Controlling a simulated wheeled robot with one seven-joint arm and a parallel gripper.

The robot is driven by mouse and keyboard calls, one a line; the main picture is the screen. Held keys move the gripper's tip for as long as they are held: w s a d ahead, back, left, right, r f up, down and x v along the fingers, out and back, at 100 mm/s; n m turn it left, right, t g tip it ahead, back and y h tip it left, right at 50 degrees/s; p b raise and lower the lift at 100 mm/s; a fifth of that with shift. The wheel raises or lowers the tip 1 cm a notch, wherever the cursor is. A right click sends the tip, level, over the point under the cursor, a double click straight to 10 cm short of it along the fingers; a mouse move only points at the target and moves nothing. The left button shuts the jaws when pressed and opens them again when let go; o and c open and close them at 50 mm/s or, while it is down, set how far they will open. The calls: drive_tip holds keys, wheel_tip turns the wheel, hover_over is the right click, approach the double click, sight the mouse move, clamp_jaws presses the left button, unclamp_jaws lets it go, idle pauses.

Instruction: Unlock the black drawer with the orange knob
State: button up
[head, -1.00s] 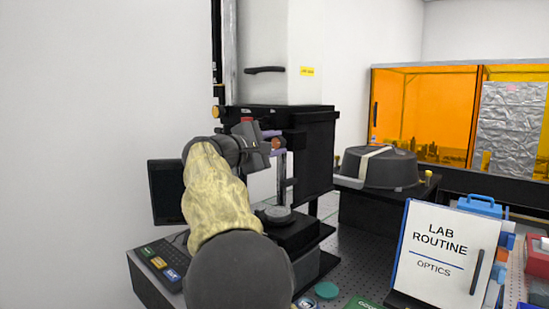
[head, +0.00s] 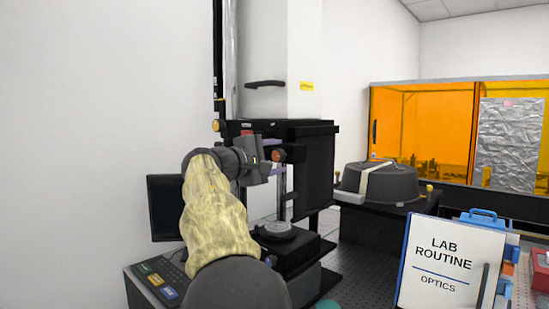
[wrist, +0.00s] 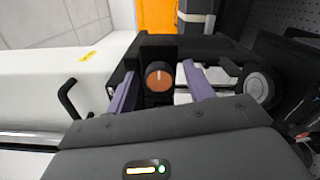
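The orange knob (wrist: 159,77) is round, with a pale pointer line standing upright in the wrist view. It sits on a black block, and in the head view it shows as a small orange spot (head: 279,155) at the front of the black box (head: 312,170), which I take to be the drawer. My gripper (wrist: 160,75) is open, its two purple fingers on either side of the knob with gaps visible. In the head view my gripper (head: 273,157) is level with the knob. How deep the knob sits between the fingertips I cannot tell.
A white column with a black handle (head: 265,84) rises above the box. A round stage (head: 275,230) lies below. A dark monitor (head: 165,207) and keypad stand left. A dark round case (head: 380,182) and a Lab Routine sign (head: 447,265) are to the right.

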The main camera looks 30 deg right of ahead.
drive_tip(key=b+v, duration=0.2)
drive_tip(key=v, duration=1.5)
drive_tip(key=shift+a+b, duration=0.2)
drive_tip(key=shift+b, duration=0.15)
drive_tip(key=shift+r, duration=0.1)
